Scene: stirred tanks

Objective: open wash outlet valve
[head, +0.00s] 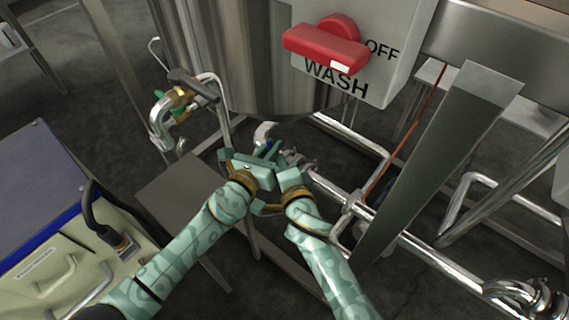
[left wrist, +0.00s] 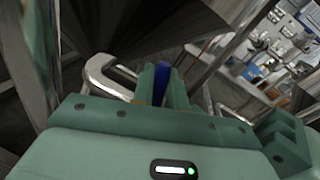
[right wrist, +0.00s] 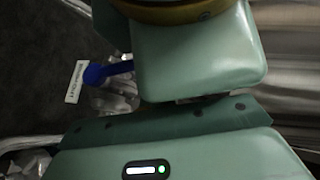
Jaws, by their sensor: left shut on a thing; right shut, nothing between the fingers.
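The wash outlet valve has a blue handle, seen in the head view (head: 270,147) under the steel tank. My left gripper (head: 267,153) is shut on this handle, and the left wrist view shows the blue handle (left wrist: 162,73) between its fingers. In the right wrist view the blue handle (right wrist: 106,72) sticks out from my left gripper beside a shiny fitting and a white label (right wrist: 76,82). My right gripper (head: 283,160) is shut and empty, right beside the left one. Its fingertips are mostly hidden by my left gripper in the right wrist view.
A red WASH/OFF switch (head: 328,45) is on a panel above. Steel pipes (head: 420,250) and a slanted leg (head: 440,160) stand to the right. A brass-fitted valve (head: 180,97) is at left. A machine with a blue top (head: 40,190) and a small grey table (head: 180,190) are near.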

